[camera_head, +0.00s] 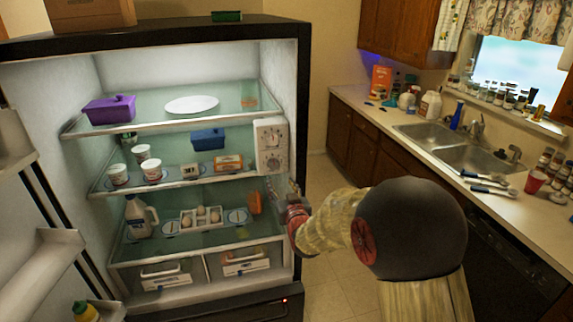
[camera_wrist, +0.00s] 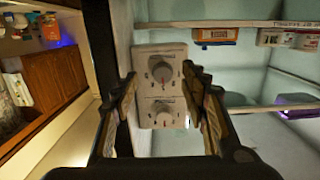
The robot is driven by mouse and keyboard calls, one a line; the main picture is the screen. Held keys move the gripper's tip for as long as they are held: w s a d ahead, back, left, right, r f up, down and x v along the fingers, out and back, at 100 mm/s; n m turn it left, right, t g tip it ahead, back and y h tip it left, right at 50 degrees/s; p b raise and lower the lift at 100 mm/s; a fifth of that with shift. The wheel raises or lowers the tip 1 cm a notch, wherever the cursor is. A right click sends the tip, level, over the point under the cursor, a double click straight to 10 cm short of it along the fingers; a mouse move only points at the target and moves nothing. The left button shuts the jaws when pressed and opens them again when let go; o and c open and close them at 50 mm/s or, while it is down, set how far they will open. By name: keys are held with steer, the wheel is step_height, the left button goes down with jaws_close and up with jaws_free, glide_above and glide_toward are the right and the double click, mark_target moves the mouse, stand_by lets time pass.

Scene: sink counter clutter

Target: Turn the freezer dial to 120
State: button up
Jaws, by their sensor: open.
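The freezer dial panel (camera_head: 271,146) is a white box with two round knobs on the right inner wall of the open fridge. In the wrist view the panel (camera_wrist: 147,60) is straight ahead, with a larger dial (camera_wrist: 162,73) above and a smaller dial (camera_wrist: 163,117) below. I cannot read the numbers around them, nor tell which one is the freezer dial. My gripper (camera_wrist: 165,93) is open and empty, its fingers on either side of the panel in that view. In the head view my gripper (camera_head: 287,194) is just below and right of the panel, partly hidden by my arm.
Glass shelves (camera_head: 180,175) hold a purple box (camera_head: 110,109), a white plate (camera_head: 192,105), cups, a milk jug (camera_head: 137,216) and an egg tray (camera_head: 201,217). The open fridge door (camera_head: 40,255) is at left. A sink counter (camera_head: 400,125) runs along the right.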

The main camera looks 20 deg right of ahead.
mark_target(274, 166)
steer(key=shift+t, duration=0.4)
steer(key=shift+w+a+r+p, duration=0.1)
steer(key=shift+w+r, duration=0.25)
steer(key=shift+w, duration=0.95)
steer(key=shift+w+a+r+p, duration=0.15)
steer(key=shift+w+r, duration=0.15)
steer(key=shift+w, duration=1)
steer(key=shift+w+d+r+p, duration=0.1)
steer(key=shift+w+r, duration=0.25)
steer(key=shift+w, duration=0.95)
steer(key=c, duration=1.1)
steer(key=shift+c, duration=0.3)
